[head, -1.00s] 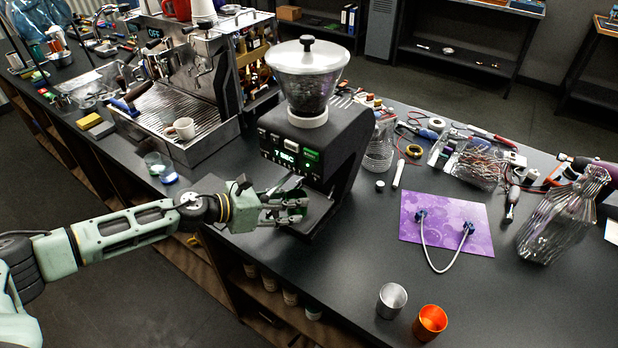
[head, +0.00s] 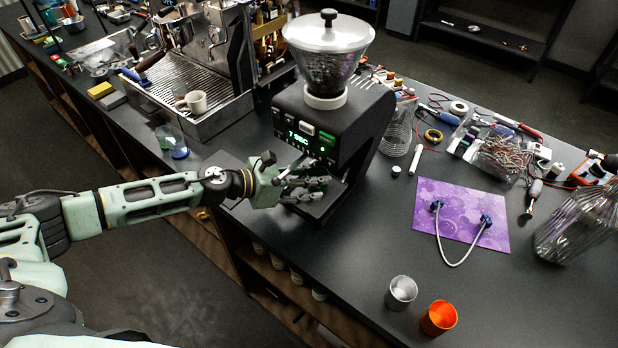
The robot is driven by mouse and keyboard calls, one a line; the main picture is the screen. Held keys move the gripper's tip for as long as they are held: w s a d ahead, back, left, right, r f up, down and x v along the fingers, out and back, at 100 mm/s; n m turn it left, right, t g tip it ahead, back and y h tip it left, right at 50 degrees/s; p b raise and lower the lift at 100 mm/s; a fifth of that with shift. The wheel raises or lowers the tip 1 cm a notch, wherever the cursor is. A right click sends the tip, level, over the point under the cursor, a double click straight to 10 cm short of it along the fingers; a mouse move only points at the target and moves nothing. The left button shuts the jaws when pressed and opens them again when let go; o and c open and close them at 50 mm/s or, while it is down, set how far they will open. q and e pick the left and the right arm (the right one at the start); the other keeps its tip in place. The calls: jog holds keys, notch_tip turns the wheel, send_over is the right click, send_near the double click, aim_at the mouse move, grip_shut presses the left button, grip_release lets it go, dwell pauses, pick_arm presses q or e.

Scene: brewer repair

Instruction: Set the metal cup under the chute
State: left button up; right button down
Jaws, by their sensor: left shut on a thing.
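A silver metal cup (head: 401,292) stands upright near the front edge of the counter, beside an orange metallic cup (head: 438,318). The black grinder (head: 335,130) with a clear hopper and a green lit display stands left of them. My left gripper (head: 322,184) is at the lower front of the grinder, below the display, where the chute area is. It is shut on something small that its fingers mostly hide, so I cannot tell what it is. The chute itself is not clearly visible. My right gripper is not in view.
An espresso machine (head: 190,75) with a white cup (head: 192,102) stands to the left. A purple mat (head: 462,212) with a grey cable lies right of the grinder. The counter around the two cups is clear.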

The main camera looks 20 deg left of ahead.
pick_arm(q)
jog(key=o, duration=1.1)
jog(key=shift+w+d+f, duration=0.25)
jog(key=shift+o, duration=1.4)
jog(key=shift+s+a+r, duration=0.1)
jog(key=shift+a, duration=0.1)
jog(key=shift+r, duration=0.2)
jog(key=shift+a, duration=0.2)
jog(key=b+v, duration=0.1)
jog(key=v, duration=0.1)
jog(key=b+v, duration=0.1)
jog(key=v, duration=0.1)
jog(key=shift+s+a, duration=0.3)
jog(key=shift+s, duration=0.1)
jog(key=b+v, duration=0.3)
jog(key=v, duration=0.3)
jog(key=shift+s+r+b, duration=0.15)
jog(key=shift+r+b, duration=0.25)
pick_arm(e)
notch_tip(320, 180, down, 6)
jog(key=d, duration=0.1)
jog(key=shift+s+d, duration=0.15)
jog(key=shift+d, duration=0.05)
pick_arm(q)
jog(key=shift+a, duration=0.1)
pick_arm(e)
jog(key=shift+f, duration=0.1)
